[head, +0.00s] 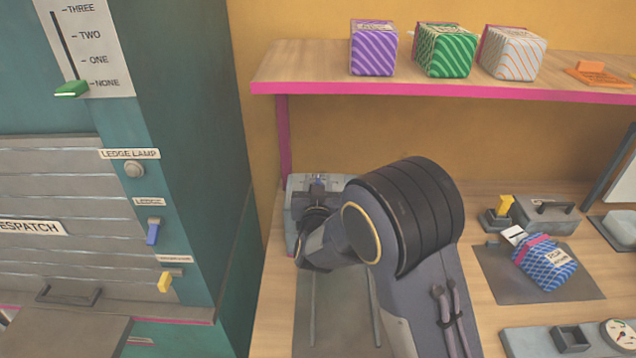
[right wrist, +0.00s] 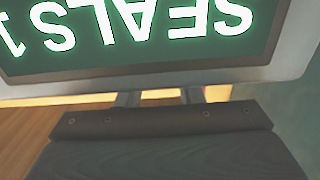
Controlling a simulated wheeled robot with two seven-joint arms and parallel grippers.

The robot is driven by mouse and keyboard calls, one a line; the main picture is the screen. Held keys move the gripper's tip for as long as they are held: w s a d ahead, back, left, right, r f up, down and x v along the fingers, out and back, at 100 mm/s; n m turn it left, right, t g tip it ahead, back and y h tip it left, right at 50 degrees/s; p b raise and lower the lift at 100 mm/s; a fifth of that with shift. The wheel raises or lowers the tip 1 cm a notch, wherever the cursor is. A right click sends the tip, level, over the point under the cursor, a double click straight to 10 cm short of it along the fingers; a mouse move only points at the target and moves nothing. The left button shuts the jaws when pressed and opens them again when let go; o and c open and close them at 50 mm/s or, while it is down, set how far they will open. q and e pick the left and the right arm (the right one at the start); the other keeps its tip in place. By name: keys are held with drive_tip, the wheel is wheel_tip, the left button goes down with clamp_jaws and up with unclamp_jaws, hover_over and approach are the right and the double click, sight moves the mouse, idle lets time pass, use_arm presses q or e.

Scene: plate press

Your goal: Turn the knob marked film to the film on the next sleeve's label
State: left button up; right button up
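A round white dial with a small knob (head: 617,335) is cut off at the lower right edge of the head view. Its marking is too small to read, so I cannot tell whether it is the film knob. A blue patterned sleeve (head: 548,268) with a white label lies on a dark mat (head: 505,285); the label is not clearly legible. My right gripper (head: 316,222) is at the grey machine (head: 297,186) at the back left of the bench, far from the dial. My arm hides part of it, and its finger opening cannot be made out. My left gripper is out of view.
The right wrist view shows an upside-down green display (right wrist: 140,35) reading SEALS 1, very close. Purple (head: 373,48), green (head: 445,52) and white-striped (head: 513,52) packets stand on the shelf (head: 300,70). A teal cabinet (head: 185,120) with switches stands left.

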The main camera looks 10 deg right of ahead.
clamp_jaws()
drive_tip(key=shift+m+h, duration=0.3)
drive_tip(key=shift+h, duration=0.2)
drive_tip(key=m+h, duration=0.1)
drive_tip(key=m+g+h+p, duration=0.1)
drive_tip(key=h, duration=0.1)
drive_tip(key=shift+a, duration=0.3)
drive_tip(key=m+g+h, duration=0.1)
drive_tip(key=h, duration=0.1)
drive_tip(key=m+g+h+p, duration=0.1)
drive_tip(key=m+h, duration=0.1)
drive_tip(key=shift+w+a+g, duration=0.1)
drive_tip(key=shift+w+g, duration=0.05)
drive_tip(key=shift+g, duration=0.15)
drive_tip(key=m+g+h, duration=0.2)
drive_tip(key=shift+w+g+h, duration=0.1)
drive_tip(key=shift+g+h, duration=0.2)
drive_tip(key=shift+w+a+m+g+h, duration=0.1)
drive_tip(key=shift+m+g+h, duration=0.8)
drive_tip(key=shift+m+g, duration=0.35)
drive_tip(key=shift+g, duration=0.35)
